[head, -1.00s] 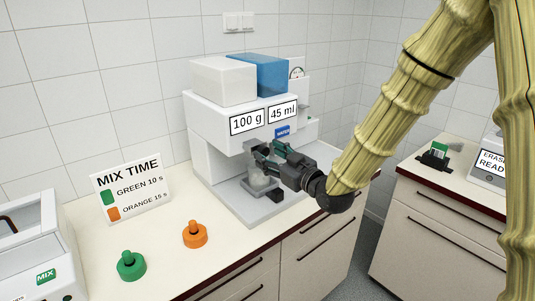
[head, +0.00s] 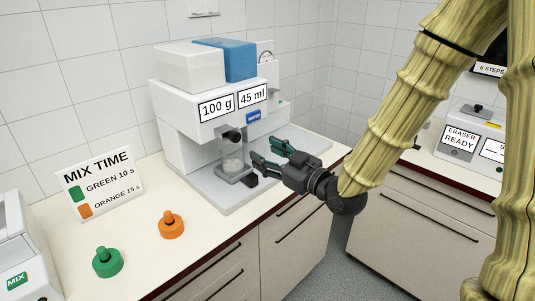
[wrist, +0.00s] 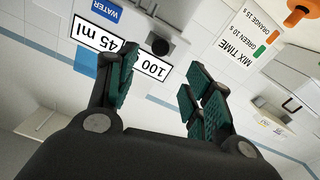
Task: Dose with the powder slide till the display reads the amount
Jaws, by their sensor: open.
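The dosing machine (head: 175,128) is a white unit with a white hopper (head: 188,70) and a blue hopper (head: 238,62) on top. Its front signs read "100 g" (head: 216,106) and "45 ml" (head: 252,97). A dark round spout (head: 232,135) sits under the front, above a clear cup (head: 232,164) on the grey base. The spout also shows in the wrist view (wrist: 160,46). My gripper (head: 266,153) is open and empty, to the right of the cup and apart from it. I cannot make out the powder slide or a live reading.
Orange (head: 171,226) and green (head: 107,262) knobbed pieces stand on the counter near the "MIX TIME" sign (head: 100,184). The mixer (head: 20,265) is at the left edge. The eraser unit (head: 462,140) stands on the right counter.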

